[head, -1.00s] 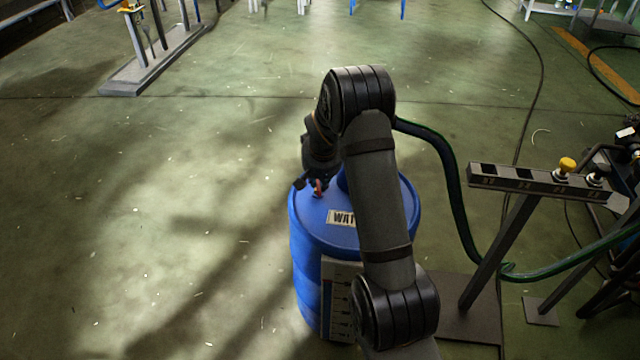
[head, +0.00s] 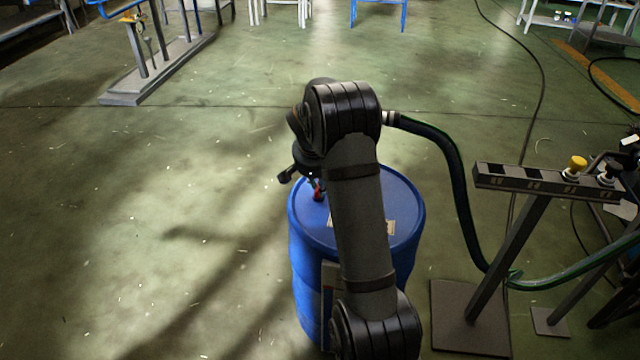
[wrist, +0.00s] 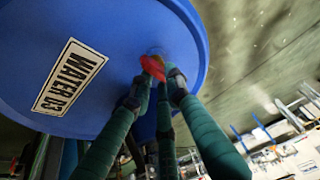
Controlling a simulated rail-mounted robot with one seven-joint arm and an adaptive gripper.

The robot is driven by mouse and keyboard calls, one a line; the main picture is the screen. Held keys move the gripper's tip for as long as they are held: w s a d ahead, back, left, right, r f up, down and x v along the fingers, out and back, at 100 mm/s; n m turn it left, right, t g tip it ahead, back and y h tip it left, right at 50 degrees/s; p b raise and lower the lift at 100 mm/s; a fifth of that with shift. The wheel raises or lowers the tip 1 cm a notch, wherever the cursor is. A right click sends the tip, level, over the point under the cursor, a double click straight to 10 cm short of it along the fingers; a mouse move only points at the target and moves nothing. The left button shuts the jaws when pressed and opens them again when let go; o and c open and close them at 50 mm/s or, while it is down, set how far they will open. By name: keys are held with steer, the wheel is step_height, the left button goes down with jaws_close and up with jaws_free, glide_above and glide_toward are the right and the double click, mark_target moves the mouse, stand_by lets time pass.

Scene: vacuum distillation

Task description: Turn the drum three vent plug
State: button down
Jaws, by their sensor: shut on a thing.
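The blue drum (head: 310,265) stands upright on the floor under my arm. In the wrist view its lid (wrist: 110,25) carries a white label (wrist: 70,78) reading "WATER D3". The red vent plug (wrist: 153,67) sits near the lid's rim, and it also shows in the head view (head: 319,191). My gripper (wrist: 160,80) is shut on the red plug, its fingertips on either side of it close to the lid. In the head view my arm hides much of the lid and most of the label.
A green hose (head: 455,175) runs from behind my arm to the right. A dark post with a bar (head: 530,181) bearing a yellow knob (head: 577,165) stands right of the drum.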

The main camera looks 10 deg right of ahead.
steer(key=c, duration=1.7)
jaws_free()
steer(key=shift+o, duration=0.2)
steer(key=v, duration=1.2)
steer(key=shift+f, duration=0.1)
steer(key=x, duration=1.2)
steer(key=shift+r, duration=0.2)
